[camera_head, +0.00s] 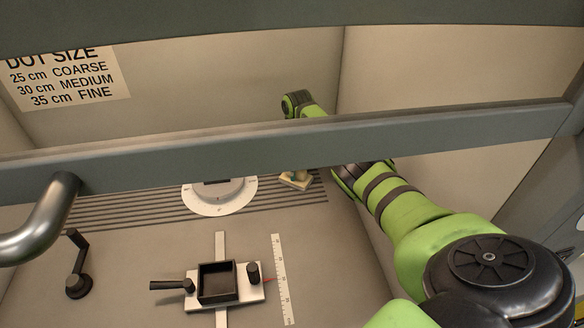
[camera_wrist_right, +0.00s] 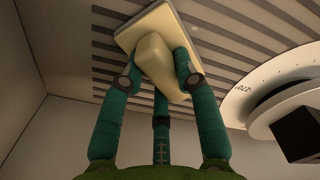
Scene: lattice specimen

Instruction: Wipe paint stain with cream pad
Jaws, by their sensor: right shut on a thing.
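The cream pad (camera_head: 295,181) is at the right end of the grooved strip, right of the round dial. It also shows at the top of the right wrist view (camera_wrist_right: 140,22), as a flat plate with a raised block. My right gripper (camera_head: 296,172) is above the pad, partly hidden by the grey crossbar. In the wrist view its teal fingers (camera_wrist_right: 161,70) are shut on the pad's block. The pad is over the grooves; I cannot tell whether it touches them. I see no paint stain for certain. My left gripper is not in view.
A grey crossbar (camera_head: 420,127) spans the opening in front of my right arm. A dial with a white ring (camera_head: 190,200) is left of the pad. A black square tray (camera_head: 217,283), a ruler (camera_head: 283,280) and a black crank (camera_head: 77,284) are nearer. A side wall (camera_head: 372,255) stands to the right.

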